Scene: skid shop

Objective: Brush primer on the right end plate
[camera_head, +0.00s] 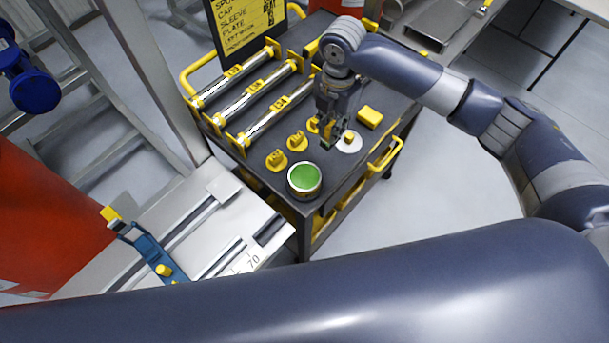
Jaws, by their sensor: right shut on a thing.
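A round open tin (304,180) of green paint, which looks like the primer, stands at the near corner of a dark cart top (333,185). My right gripper (333,143) points down over the cart, behind and to the right of the tin. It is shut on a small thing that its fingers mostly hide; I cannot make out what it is. I cannot identify the right end plate. My left gripper is not in view.
Several metal tubes with yellow holders (256,103) lie on the cart's left side. Yellow knobbed pieces (276,160) and a yellow block (369,117) are near my gripper. A steel bench (205,215) with a blue fixture (150,250) is at left.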

